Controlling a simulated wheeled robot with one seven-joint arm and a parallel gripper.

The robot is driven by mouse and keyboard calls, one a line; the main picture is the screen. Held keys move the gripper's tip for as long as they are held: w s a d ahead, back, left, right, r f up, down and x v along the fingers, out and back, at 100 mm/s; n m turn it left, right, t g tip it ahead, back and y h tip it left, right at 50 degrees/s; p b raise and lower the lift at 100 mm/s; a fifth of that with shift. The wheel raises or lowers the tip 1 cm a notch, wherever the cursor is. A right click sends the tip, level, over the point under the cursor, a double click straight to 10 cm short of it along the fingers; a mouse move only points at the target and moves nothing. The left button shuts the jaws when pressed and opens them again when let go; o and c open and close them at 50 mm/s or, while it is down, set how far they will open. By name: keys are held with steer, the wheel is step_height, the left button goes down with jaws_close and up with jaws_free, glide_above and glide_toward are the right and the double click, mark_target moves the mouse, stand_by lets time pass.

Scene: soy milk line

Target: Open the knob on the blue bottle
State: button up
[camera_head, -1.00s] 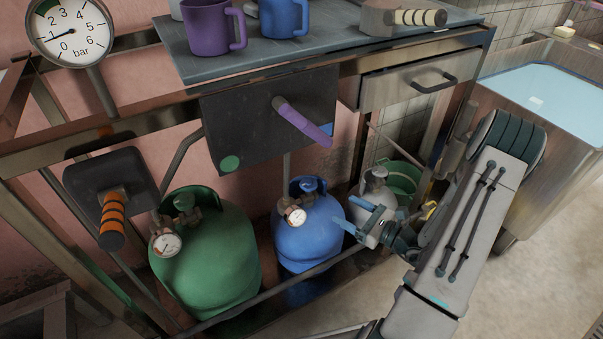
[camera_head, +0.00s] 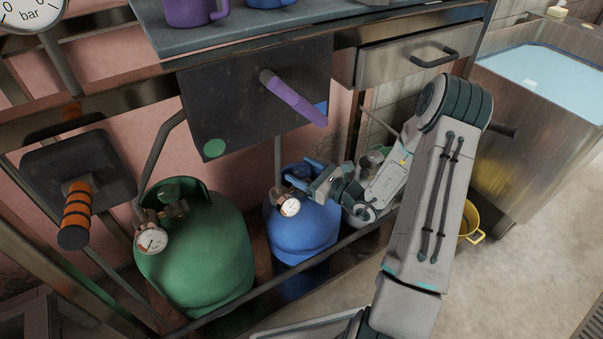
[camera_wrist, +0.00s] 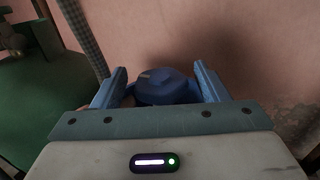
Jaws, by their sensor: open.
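The blue bottle (camera_head: 303,232) stands upright under the table, with a round gauge (camera_head: 290,207) on its front. My gripper (camera_head: 300,172) is at the top of the blue bottle, reaching in from the right. In the wrist view, the bottle's blue knob (camera_wrist: 163,86) lies between the two open fingers of my gripper (camera_wrist: 160,86). There is a gap on each side of the knob, more clearly on the right. In the head view the knob is largely hidden by my gripper.
A green bottle (camera_head: 195,250) with its own gauge stands to the left. A dark panel with a purple lever (camera_head: 293,98) hangs above the blue bottle. A metal rail (camera_head: 325,253) runs in front of the bottles. A yellow bucket (camera_head: 471,222) stands on the floor at right.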

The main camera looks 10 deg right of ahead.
steer(key=shift+w+a, duration=0.25)
steer(key=c, duration=0.9)
